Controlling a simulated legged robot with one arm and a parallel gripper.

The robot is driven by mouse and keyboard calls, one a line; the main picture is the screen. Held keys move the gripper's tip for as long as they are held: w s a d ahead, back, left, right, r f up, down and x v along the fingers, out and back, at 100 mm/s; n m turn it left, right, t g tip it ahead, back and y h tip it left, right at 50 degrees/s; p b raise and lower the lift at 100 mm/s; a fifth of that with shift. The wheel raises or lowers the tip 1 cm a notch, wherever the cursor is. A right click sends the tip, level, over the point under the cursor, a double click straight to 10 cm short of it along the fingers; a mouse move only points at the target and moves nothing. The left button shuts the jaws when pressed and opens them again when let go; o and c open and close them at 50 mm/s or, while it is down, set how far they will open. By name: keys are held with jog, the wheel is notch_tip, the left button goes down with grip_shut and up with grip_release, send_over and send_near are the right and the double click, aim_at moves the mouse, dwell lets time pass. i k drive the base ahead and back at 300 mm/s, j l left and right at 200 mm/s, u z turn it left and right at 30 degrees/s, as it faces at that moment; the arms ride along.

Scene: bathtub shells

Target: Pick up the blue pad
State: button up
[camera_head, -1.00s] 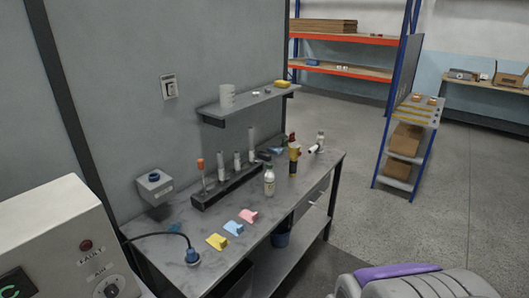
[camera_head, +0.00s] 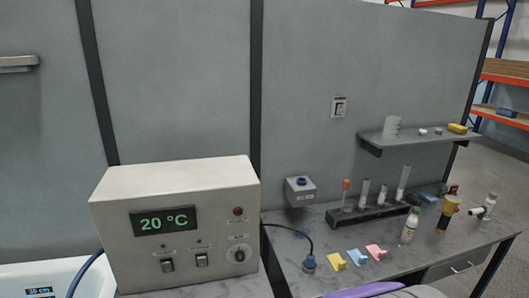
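The blue pad (camera_head: 357,257) is a small light-blue piece lying on the grey workbench (camera_head: 404,262). It lies between a yellow pad (camera_head: 337,262) on its left and a pink pad (camera_head: 376,252) on its right. The three are close together near the bench's front edge. My gripper's fingers do not show in this view. Only a purple and grey part of my own body shows at the bottom edge, in front of the bench.
A control box (camera_head: 180,222) reading 20 °C stands left of the bench. A black cable runs to a blue plug (camera_head: 309,263) beside the yellow pad. A dark rack (camera_head: 372,214), a white bottle (camera_head: 410,226) and a yellow-black tool (camera_head: 447,214) stand behind and right. A shelf (camera_head: 415,140) hangs above.

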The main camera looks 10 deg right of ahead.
aim_at(431, 199)
jog(key=i+l, duration=0.2)
jog(key=l, duration=0.5)
jog(key=i+l, duration=0.15)
jog(key=l, duration=0.55)
jog(key=i+l, duration=0.2)
jog(key=l, duration=0.55)
jog(key=i+l, duration=0.15)
jog(key=l, duration=0.55)
jog(key=i+l, duration=0.2)
jog(key=l, duration=0.5)
jog(key=i+l, duration=0.2)
jog(key=l, duration=0.5)
jog(key=i+l+u, duration=0.1)
jog(key=l, duration=0.6)
jog(key=i+l, duration=0.2)
jog(key=l, duration=0.55)
